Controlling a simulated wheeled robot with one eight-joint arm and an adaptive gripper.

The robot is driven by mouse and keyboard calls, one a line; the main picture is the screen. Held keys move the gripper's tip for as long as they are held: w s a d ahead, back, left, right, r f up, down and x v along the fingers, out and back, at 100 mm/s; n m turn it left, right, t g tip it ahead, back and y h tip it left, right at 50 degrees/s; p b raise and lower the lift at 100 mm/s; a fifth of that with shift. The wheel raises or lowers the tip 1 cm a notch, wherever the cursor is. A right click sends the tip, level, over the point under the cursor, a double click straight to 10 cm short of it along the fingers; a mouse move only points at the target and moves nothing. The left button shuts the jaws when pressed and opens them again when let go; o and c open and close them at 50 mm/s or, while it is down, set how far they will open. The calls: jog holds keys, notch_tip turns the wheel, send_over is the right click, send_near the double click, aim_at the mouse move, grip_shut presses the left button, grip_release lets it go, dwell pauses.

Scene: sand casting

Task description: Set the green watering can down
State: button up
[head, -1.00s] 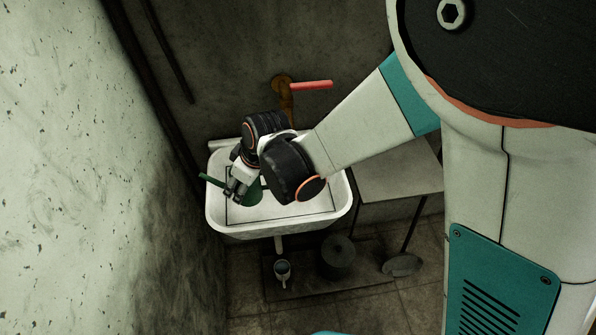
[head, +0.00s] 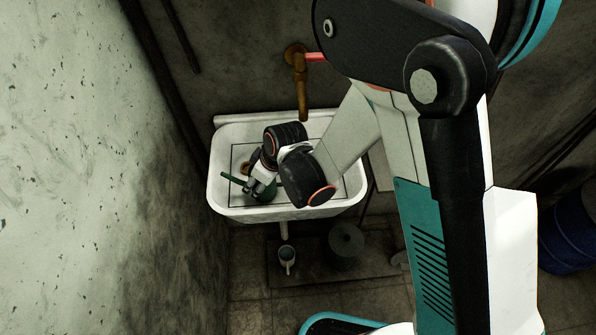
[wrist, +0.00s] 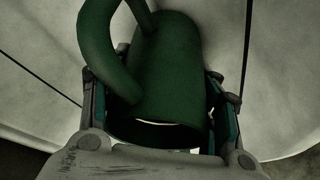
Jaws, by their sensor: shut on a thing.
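The green watering can (head: 266,190) is in the white sink (head: 225,161), toward its front left, with its spout pointing left. My gripper (head: 257,188) is shut on it and hides part of it in the head view. In the wrist view the green can (wrist: 170,75) fills the middle, between the fingers of my gripper (wrist: 160,118), with its curved handle at the left. The pale sink surface (wrist: 275,60) lies behind it. I cannot tell whether the can touches the sink bottom.
A brown tap (head: 301,85) with a red handle is on the wall above the sink. A blue barrel (head: 571,232) stands at the right. The left wall is close to the sink.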

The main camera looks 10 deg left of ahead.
jog(key=w+d, duration=0.1)
jog(key=d, duration=0.1)
jog(key=w+d+b, duration=0.1)
jog(key=w+d, duration=0.1)
jog(key=w+d+b, duration=0.1)
jog(key=d, duration=0.2)
jog(key=shift+w+d+r, duration=0.1)
jog(key=shift+w, duration=0.15)
jog(key=shift+w+d+f+b, duration=0.25)
jog(key=shift+w+d+b, duration=0.15)
jog(key=shift+d, duration=0.25)
jog(key=shift+w+d+f+b, duration=0.2)
jog(key=shift+w+d+b, duration=0.2)
jog(key=shift+d, duration=0.2)
jog(key=shift+a+f, duration=0.1)
jog(key=shift+f, duration=0.1)
jog(key=o, duration=1.3)
jog(key=shift+o, duration=0.2)
jog(key=p+v, duration=0.4)
jog(key=v, duration=0.8)
jog(key=shift+p, duration=0.35)
jog(key=shift+s, duration=0.1)
